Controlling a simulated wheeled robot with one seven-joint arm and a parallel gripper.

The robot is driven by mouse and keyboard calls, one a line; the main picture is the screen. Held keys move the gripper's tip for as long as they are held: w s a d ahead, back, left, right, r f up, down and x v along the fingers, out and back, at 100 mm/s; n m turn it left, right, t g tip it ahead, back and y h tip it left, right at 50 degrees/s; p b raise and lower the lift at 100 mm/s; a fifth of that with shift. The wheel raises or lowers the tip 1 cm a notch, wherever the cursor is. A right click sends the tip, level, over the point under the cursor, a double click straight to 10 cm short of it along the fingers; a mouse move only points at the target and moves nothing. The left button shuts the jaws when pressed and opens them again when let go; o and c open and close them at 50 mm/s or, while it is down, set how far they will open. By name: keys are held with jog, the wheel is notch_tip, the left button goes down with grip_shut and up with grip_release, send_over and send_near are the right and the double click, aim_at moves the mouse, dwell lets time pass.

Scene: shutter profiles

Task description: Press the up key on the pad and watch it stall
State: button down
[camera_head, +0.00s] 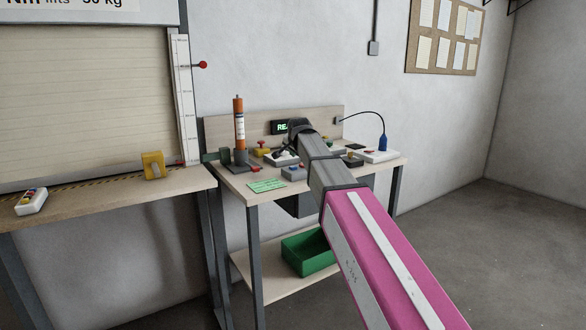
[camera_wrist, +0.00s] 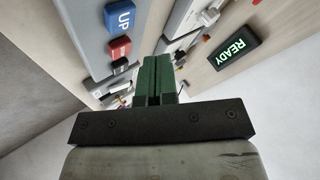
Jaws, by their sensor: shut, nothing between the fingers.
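The pad (camera_wrist: 98,38) shows at the upper left of the wrist view. My gripper (camera_wrist: 158,62) has green fingers, shut and empty, to the right of these keys and apart from the UP key in the picture. In the head view my arm reaches over the bench and largely hides the gripper. A display (camera_wrist: 233,47) reads READY in green. The shutter (camera_head: 85,100) fills the left of the head view.
The workbench (camera_head: 225,178) holds an orange cylinder (camera_head: 239,125), a green card (camera_head: 267,185) and several small devices. A blue lamp-like item (camera_head: 382,142) stands at the right. The left ledge (camera_head: 100,196) carries a yellow block (camera_head: 153,165) and a white keyed box (camera_head: 31,203).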

aim_at(294, 166)
jog(key=shift+f, duration=1.2)
dwell(1.2)
jog(key=shift+f, duration=0.4)
jog(key=shift+f, duration=0.45)
dwell(0.7)
jog(key=shift+r, duration=0.85)
jog(key=shift+r, duration=0.15)
jog(key=shift+r, duration=2.4)
